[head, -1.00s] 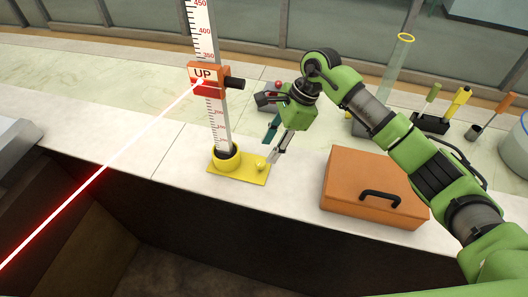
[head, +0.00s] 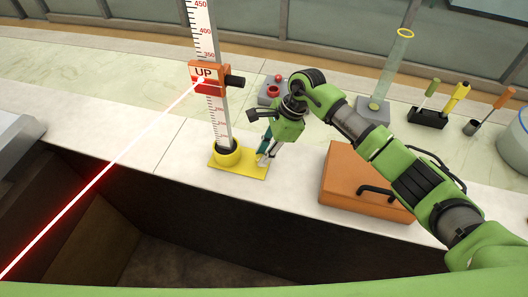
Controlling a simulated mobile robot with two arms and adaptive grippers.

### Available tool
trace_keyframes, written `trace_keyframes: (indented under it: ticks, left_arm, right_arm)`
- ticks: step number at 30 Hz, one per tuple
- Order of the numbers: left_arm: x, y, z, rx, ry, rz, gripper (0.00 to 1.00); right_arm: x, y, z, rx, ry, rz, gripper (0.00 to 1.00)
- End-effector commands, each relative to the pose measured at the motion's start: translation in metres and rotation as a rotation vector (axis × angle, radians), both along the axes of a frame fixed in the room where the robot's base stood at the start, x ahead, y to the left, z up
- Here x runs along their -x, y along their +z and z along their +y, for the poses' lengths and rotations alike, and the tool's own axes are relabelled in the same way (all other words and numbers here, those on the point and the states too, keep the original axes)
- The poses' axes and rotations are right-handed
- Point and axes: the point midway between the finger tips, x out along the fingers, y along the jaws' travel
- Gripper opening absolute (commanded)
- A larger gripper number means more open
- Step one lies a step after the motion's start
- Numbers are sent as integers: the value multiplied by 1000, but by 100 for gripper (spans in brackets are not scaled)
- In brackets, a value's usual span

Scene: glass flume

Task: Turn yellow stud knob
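A yellow base plate (head: 228,172) lies on the pale counter and carries a yellow socket (head: 227,155) with an upright white measuring staff (head: 216,128) in it. The yellow stud knob was visible at the plate's right end earlier; now the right gripper's fingers cover that spot. My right gripper (head: 263,159) points down at the plate's right end, its fingertips at the knob's place. Whether they are closed around the knob cannot be made out. My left gripper is not in view.
An orange slider marked UP (head: 208,77) sits on the staff, with a red laser beam reaching it from the lower left. An orange case (head: 365,180) stands right of the gripper. A grey box with red buttons (head: 272,91) stands behind.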

Motion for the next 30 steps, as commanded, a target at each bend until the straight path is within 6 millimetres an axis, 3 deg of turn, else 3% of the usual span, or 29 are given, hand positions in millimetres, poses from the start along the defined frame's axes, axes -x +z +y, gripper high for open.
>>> trace_keyframes:
  ticks: [13, 30]
  left_arm:
    - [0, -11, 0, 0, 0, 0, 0]
    - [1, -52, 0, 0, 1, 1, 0]
  right_arm:
    - [1, -1, -1, -1, -130, -5, 0]
    - [6, -1, 2, -5, -644, -8, 0]
